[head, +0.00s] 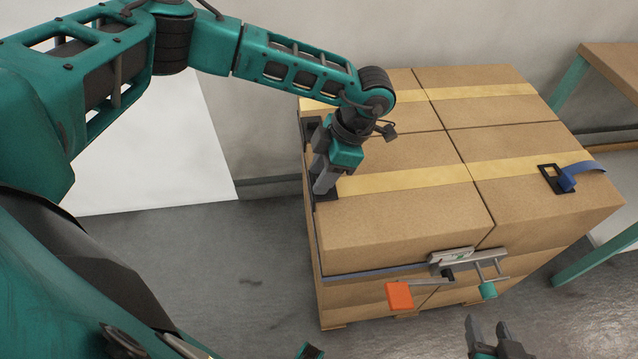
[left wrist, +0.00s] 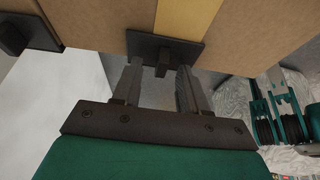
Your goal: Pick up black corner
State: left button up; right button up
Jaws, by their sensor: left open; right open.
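A black corner (head: 330,195) sits on the left top edge of the stacked cardboard boxes (head: 400,222), at the end of a yellow tape band. In the left wrist view this black corner (left wrist: 150,44) lies just ahead of my fingers, with its small raised tab between the fingertips. My left gripper (head: 322,184) points down at it, open; I cannot tell whether the fingers touch it. A second black corner (head: 309,130) is farther back on the same edge, also in the left wrist view (left wrist: 28,32). My right gripper (head: 486,326) is open and empty, low in front of the boxes.
A third black corner (head: 551,179) with a blue strap (head: 582,172) lies on the right side of the box top. A metal ratchet buckle (head: 452,257) with an orange handle (head: 399,295) hangs at the front face. A wooden table (head: 612,66) stands at right.

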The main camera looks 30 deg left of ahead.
pick_arm(q)
grip_shut()
dwell(0.3)
jog(key=shift+r, duration=0.1)
